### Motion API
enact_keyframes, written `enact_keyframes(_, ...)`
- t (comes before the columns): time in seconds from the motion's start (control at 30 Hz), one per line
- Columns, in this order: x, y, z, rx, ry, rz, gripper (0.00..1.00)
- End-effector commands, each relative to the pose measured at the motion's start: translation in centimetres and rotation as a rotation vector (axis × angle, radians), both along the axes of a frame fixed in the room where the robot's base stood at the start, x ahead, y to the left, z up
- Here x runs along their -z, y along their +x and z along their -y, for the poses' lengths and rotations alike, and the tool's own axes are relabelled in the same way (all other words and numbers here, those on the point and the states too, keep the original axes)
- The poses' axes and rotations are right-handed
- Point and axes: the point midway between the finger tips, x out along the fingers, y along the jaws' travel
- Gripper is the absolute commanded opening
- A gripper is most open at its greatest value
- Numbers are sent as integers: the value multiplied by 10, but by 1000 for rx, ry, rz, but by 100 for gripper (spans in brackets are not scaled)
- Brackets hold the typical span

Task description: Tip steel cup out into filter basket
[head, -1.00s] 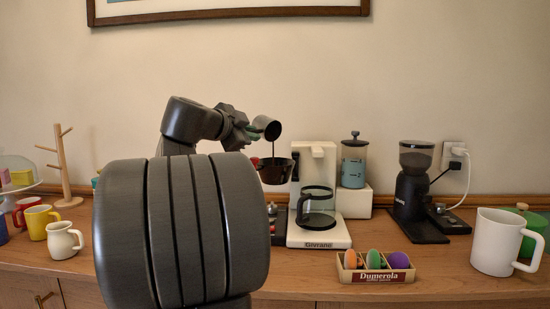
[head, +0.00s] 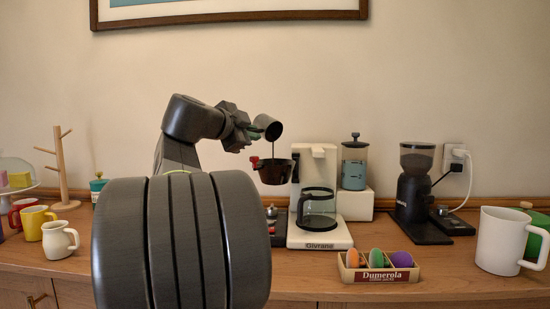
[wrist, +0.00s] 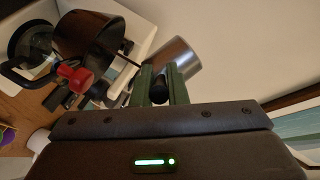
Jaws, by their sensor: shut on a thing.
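The steel cup (head: 268,127) is held tilted, mouth to the right and down, above the dark filter basket (head: 273,173). A thin dark stream runs from the cup's lip down toward the basket. My gripper (head: 246,132) is shut on the cup, at its left side. In the wrist view the green fingers of my gripper (wrist: 157,87) close on a dark handle, with the bright cup (wrist: 179,60) beyond them. The basket (wrist: 85,37), with a red part on its handle, lies left of the cup there. The inside of the basket is hidden in the head view.
The white coffee maker (head: 322,190) with its glass carafe (head: 317,208) stands right of the basket. A black grinder (head: 414,196), a box of coloured pods (head: 377,266) and a white mug (head: 503,240) are farther right. A wooden mug tree (head: 60,168) stands left.

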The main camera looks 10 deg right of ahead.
Motion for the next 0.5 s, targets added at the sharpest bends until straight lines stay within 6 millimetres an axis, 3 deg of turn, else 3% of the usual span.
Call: enact_keyframes(0.5,2,-2,1,0,27,51,0)
